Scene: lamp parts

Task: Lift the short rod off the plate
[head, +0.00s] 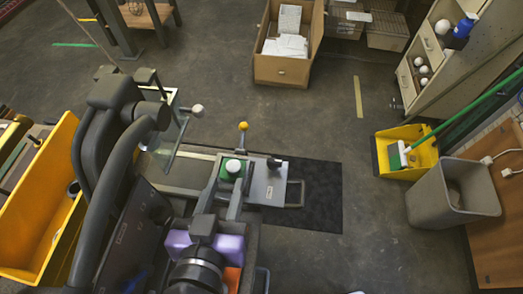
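A grey metal plate (266,188) lies on the floor stand near the middle of the head view. On it is a green piece with a white rounded top (233,167). A small dark upright part (274,163) stands at the plate's right; I cannot tell whether this is the short rod. A yellow ball (243,126) tops a thin stem behind the plate. My arm comes from the left and bottom. My gripper (222,198) seems to be just in front of the green piece, with two grey prongs apart; its tips and any contact are unclear.
A yellow bin (45,205) stands at the left. A lever with a white ball (197,109) rises behind the stand. A cardboard box (286,68) stands at the back. Floor right of the black mat (318,197) is clear.

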